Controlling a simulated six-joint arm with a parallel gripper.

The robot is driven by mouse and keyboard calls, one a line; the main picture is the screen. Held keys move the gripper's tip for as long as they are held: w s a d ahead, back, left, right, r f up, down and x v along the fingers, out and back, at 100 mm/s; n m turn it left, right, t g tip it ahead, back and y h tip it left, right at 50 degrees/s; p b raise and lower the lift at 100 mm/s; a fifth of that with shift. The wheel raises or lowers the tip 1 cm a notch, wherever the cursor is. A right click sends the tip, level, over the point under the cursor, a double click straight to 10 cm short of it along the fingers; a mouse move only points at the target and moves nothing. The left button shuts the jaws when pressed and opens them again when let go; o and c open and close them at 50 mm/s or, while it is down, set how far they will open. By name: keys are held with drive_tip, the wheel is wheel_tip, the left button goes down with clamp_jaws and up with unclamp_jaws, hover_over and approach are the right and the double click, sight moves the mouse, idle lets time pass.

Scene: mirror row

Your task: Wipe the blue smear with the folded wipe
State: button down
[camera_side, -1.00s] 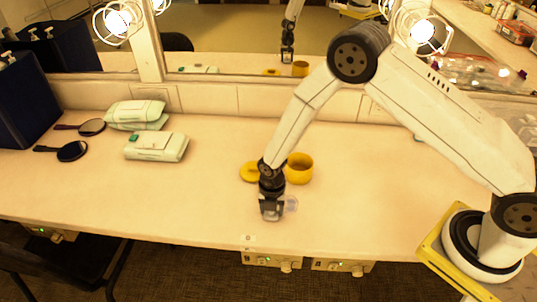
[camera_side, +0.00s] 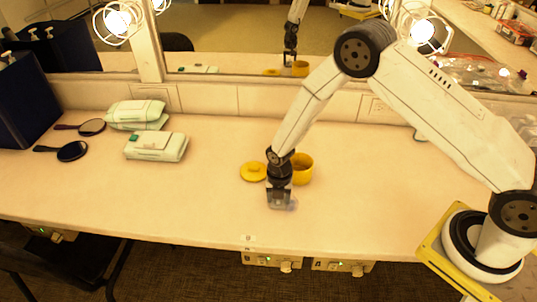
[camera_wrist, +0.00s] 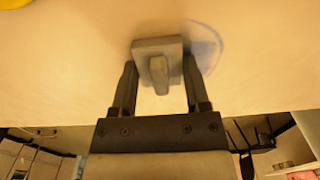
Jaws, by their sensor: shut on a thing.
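The folded wipe (camera_wrist: 157,47) is a grey square pad with a raised grip in its middle. My gripper (camera_wrist: 157,84) is shut on that grip and holds the wipe at the countertop, pad down. In the side view my gripper (camera_side: 279,201) points down near the front middle of the counter. The blue smear (camera_wrist: 208,46) is a faint bluish patch with a darker curved edge, just right of the wipe in the wrist view. The wipe seems to overlap its left edge. In the side view the smear (camera_side: 292,204) shows faintly beside my gripper's right side.
A yellow pot (camera_side: 302,168) stands close behind my gripper, with its yellow lid (camera_side: 253,172) to the left. Pale green wipe packs (camera_side: 156,147) and two hand mirrors (camera_side: 73,151) lie at the left. The mirror wall bounds the back.

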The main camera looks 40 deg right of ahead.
sight(288, 220)
drive_tip(key=shift+w+d, duration=1.35)
drive_tip(key=shift+d, duration=0.05)
drive_tip(key=shift+w+d, duration=0.1)
drive_tip(key=shift+d, duration=0.2)
drive_tip(key=shift+s+d, duration=0.45)
drive_tip(key=shift+s, duration=0.15)
drive_tip(key=shift+s+a, duration=0.3)
drive_tip(key=shift+a, duration=0.15)
drive_tip(key=shift+s+a, duration=3.2)
drive_tip(key=shift+s+d, duration=0.5)
drive_tip(key=shift+d, duration=0.1)
drive_tip(key=shift+w+d, duration=3.4)
drive_tip(key=shift+d, duration=0.1)
drive_tip(key=shift+w+d+r, duration=0.1)
drive_tip(key=shift+w, duration=0.1)
wheel_tip(288, 220, up, 8)
